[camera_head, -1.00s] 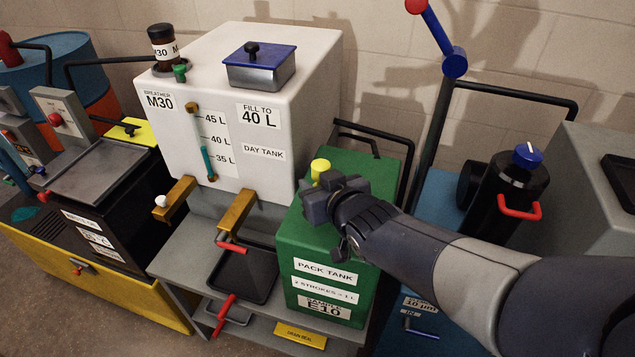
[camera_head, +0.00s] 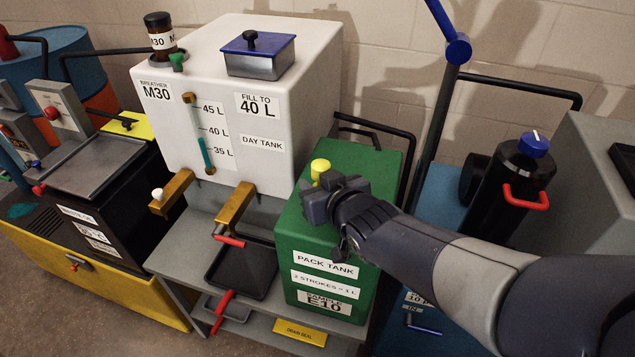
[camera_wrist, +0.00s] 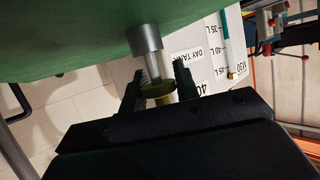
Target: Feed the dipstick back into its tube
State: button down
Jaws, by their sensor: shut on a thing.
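The green pack tank (camera_head: 345,225) stands right of the white day tank. The dipstick's yellow handle (camera_head: 320,166) shows above the tank's top, beside my gripper (camera_head: 318,190). In the wrist view, my gripper (camera_wrist: 158,88) is shut on the yellow handle (camera_wrist: 157,91), one finger on each side. A short length of the dipstick's pale rod (camera_wrist: 153,67) shows between the handle and the grey tube (camera_wrist: 146,40) on the green tank. The rod looks in line with the tube's mouth and seems to enter it. Its depth inside is hidden.
The white day tank (camera_head: 215,130) stands close at left, with brass taps below. A black bent rail (camera_head: 408,165) rises behind the green tank. A black canister with a red handle (camera_head: 510,185) stands at right. A black tray (camera_head: 240,270) lies on the shelf below.

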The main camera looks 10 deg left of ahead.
jog(key=shift+f+b, duration=1.2)
jog(key=shift+f, duration=0.15)
jog(key=c, duration=1)
grip_release()
jog(key=p+v, duration=0.3)
jog(key=v, duration=0.6)
jog(key=shift+s+d+r+p, duration=0.15)
jog(key=shift+r+p, duration=0.15)
jog(key=shift+p, duration=0.1)
jog(key=shift+s+d, duration=0.4)
jog(key=shift+s, duration=0.1)
